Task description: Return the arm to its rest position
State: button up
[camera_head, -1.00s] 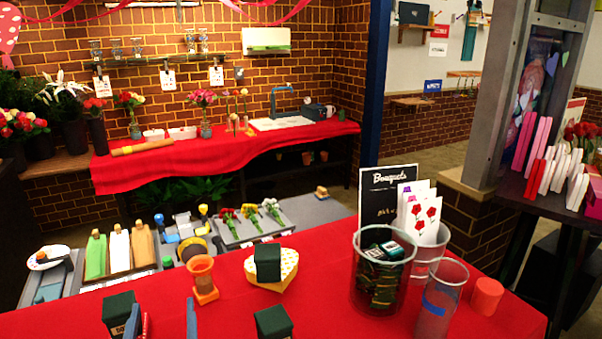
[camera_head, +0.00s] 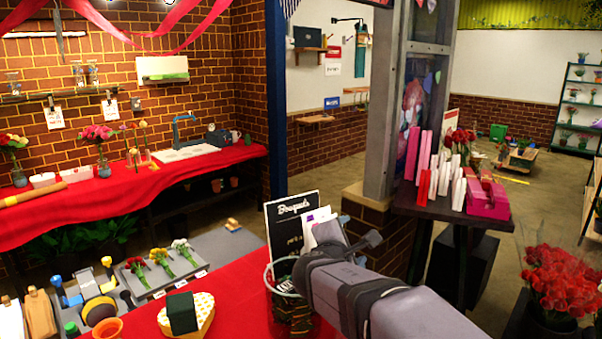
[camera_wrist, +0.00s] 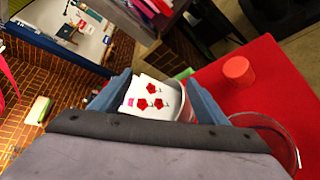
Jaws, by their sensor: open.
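My gripper (camera_wrist: 157,88) is open in the wrist view, its two blue fingers apart. Between them, farther off, white cards with red flowers (camera_wrist: 150,97) show in a clear container. I cannot tell how far the fingers are from the cards. In the head view my arm (camera_head: 375,300) reaches in from the lower right over the red-covered table (camera_head: 235,290), in front of the dark "Bouquets" sign (camera_head: 292,222). My arm hides much of the clear containers.
A red cylinder (camera_wrist: 237,70) and a clear cup's rim (camera_wrist: 285,135) are near the right finger in the wrist view. A dark green box (camera_head: 182,313) sits on a heart-shaped box (camera_head: 201,318). A grey pillar (camera_head: 385,110) and a side table (camera_head: 455,212) stand to the right.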

jog(key=s+d+f+m+g+p, duration=0.1)
jog(key=s+d+m+g+p, duration=0.15)
jog(key=s+d+m, duration=0.35)
jog(key=s+d+f+m+g+p, duration=0.1)
jog(key=s+d+m+g+p, duration=0.15)
jog(key=d, duration=0.55)
jog(key=s+a+f+m+g+y+p, duration=0.1)
jog(key=s+a+f+m+g+p, duration=0.1)
jog(key=s, duration=0.6)
jog(key=s+a+f+m+g+y+p, duration=0.2)
jog(key=s+a+m+g+p, duration=0.1)
jog(key=s+p, duration=0.4)
jog(key=s+a+f+m+g+y+p, duration=0.2)
jog(key=s+a+m+g+p, duration=0.1)
jog(key=s, duration=0.7)
jog(key=a+m+p, duration=0.1)
jog(key=a+m, duration=0.1)
jog(key=m, duration=0.1)
jog(key=shift+s, duration=0.15)
